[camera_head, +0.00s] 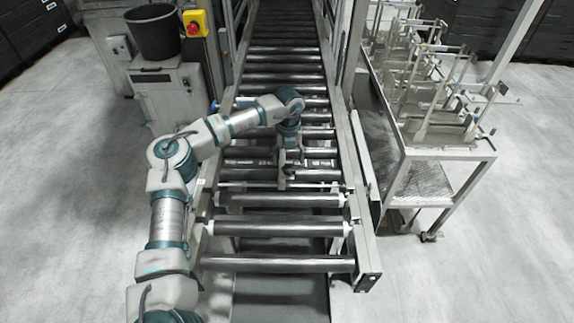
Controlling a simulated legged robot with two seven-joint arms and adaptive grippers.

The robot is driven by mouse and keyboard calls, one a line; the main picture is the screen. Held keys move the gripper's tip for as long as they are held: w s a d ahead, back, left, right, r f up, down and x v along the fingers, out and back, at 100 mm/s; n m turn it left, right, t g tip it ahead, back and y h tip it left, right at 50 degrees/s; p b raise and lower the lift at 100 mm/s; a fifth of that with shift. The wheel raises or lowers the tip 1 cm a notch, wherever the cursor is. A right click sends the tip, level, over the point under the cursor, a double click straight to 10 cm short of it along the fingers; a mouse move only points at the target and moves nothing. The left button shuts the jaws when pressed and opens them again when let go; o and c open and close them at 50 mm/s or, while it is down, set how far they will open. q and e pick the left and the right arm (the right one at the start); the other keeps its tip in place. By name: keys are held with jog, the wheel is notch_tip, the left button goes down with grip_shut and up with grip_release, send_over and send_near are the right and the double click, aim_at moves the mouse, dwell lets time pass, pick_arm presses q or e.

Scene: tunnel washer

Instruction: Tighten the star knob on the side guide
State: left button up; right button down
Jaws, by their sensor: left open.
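My left gripper (289,172) is above the middle of the roller conveyor, pointing down. It is open, and I see nothing between its fingers. A small blue part (213,107) sits at the conveyor's left side, to the left of my arm; it may be the star knob, but it is too small to tell its shape. The gripper is well to the right of it and apart from it. I cannot clearly pick out the side guide. My right gripper is not in view.
The roller conveyor (280,228) runs away from me between metal side frames. At the left stand a grey cabinet with a black bucket (154,32) and a yellow box with a red button (194,22). A wheeled metal rack (430,154) stands at the right. Floor on both sides is clear.

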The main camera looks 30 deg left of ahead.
aim_at(290, 167)
pick_arm(q)
jog(key=shift+d+f, duration=0.65)
jog(key=shift+f, duration=0.35)
jog(key=shift+d+f, duration=0.1)
jog(key=shift+f, duration=0.3)
jog(key=shift+a+f, duration=0.25)
jog(key=shift+a, duration=0.5)
jog(key=shift+c, duration=0.3)
jog(key=shift+a, duration=0.2)
jog(key=c, duration=0.4)
jog(key=shift+d, duration=0.15)
jog(key=c, duration=0.7)
jog(key=shift+d, duration=0.4)
